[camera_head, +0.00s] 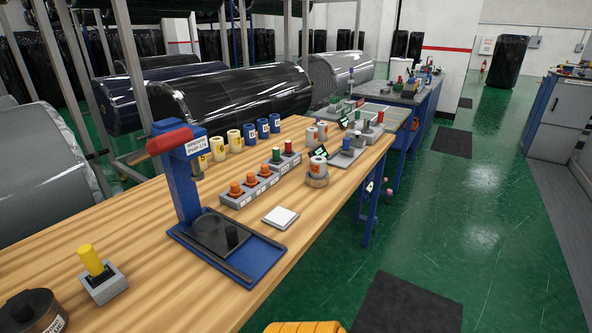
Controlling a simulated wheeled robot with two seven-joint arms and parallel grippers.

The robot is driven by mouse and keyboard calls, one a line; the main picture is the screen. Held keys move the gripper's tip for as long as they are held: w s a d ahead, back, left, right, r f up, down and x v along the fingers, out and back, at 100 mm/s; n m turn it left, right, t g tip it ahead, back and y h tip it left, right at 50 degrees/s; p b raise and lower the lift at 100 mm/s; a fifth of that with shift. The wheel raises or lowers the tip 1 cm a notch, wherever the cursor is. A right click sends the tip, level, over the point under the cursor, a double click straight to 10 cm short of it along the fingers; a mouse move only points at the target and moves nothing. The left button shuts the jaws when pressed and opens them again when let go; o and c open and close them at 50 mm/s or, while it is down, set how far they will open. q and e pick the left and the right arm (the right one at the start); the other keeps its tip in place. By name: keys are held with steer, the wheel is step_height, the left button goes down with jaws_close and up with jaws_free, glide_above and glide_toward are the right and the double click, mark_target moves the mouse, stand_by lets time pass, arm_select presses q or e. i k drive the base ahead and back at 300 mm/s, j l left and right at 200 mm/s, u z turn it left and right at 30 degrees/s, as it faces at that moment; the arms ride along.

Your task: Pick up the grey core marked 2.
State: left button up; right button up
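Two small grey cores stand at the far part of the wooden bench, a nearer one (311,136) and a farther one (322,129). Another light grey piece with an orange mark (318,165) sits on a brown round base (317,180) near the bench's right edge. The marks are too small to read, so I cannot tell which core is marked 2. Neither of my grippers is in view.
Yellow cores (217,149) and blue cores (263,128) stand in a row left of the grey ones. A blue press with a red top (185,190), a grey block with orange and other knobs (262,184) and a white pad (280,217) occupy the bench (130,230). Green floor lies right.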

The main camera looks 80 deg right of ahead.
mark_target(318, 164)
steer(key=z, duration=2.8)
steer(key=i+l+u, duration=0.4)
steer(key=l, duration=0.45)
steer(key=i+l+u, duration=0.15)
steer(key=i+l, duration=0.2)
steer(key=i+l+u, duration=0.2)
steer(key=l, duration=0.4)
steer(key=i+l+u, duration=0.2)
steer(key=l, duration=0.35)
steer(key=l+u, duration=0.2)
steer(key=l, duration=0.3)
steer(key=i+l+u, duration=0.2)
steer(key=l, duration=0.4)
steer(key=l+u, duration=0.2)
steer(key=l, duration=0.35)
